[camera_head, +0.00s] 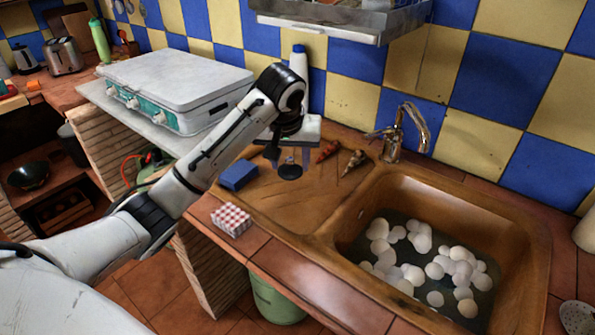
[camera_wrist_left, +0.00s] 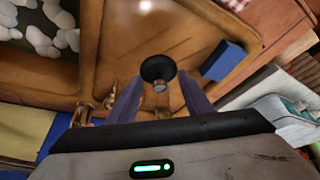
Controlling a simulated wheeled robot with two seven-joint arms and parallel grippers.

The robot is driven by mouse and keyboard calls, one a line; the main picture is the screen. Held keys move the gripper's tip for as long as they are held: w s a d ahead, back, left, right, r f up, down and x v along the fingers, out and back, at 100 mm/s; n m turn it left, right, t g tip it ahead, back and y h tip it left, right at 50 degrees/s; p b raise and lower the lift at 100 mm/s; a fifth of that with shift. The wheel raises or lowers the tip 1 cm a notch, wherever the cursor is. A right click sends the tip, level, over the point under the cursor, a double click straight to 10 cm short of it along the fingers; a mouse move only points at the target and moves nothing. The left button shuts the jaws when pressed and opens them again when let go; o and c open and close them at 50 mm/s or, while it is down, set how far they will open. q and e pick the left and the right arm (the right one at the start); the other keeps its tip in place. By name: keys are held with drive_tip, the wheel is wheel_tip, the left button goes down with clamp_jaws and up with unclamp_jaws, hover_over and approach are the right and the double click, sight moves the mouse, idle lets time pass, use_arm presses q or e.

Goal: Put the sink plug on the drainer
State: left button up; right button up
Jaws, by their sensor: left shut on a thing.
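The sink plug (camera_head: 290,172) is a small black disc with a metal stem. My left gripper (camera_head: 289,160) is shut on its stem and holds it, disc side down, over the drainer. The plug also shows in the left wrist view (camera_wrist_left: 158,69) between the two fingers. The drainer (camera_head: 300,206) is the brown sloped board left of the sink basin. I cannot tell whether the plug touches the drainer or hangs just above it. My right gripper is not in view.
The basin (camera_head: 520,218) holds water and several white round things. On the drainer are a blue sponge (camera_head: 239,175) and two small bottle-like things at the back. A checked box (camera_head: 231,220) sits on the front edge. The tap (camera_head: 408,130) stands behind the basin.

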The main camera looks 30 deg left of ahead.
sight(289, 178)
use_arm(q)
wheel_tip(289, 178, down, 9)
drive_tip(key=shift+f, duration=0.1)
idle(0.3)
drive_tip(key=shift+f, duration=0.15)
drive_tip(key=o, duration=1.1)
drive_tip(key=shift+c, duration=0.2)
drive_tip(key=shift+r, duration=0.4)
drive_tip(key=v, duration=1.1)
drive_tip(key=shift+s+d+r, duration=0.1)
drive_tip(key=shift+s+r, duration=0.1)
drive_tip(key=shift+r, duration=0.05)
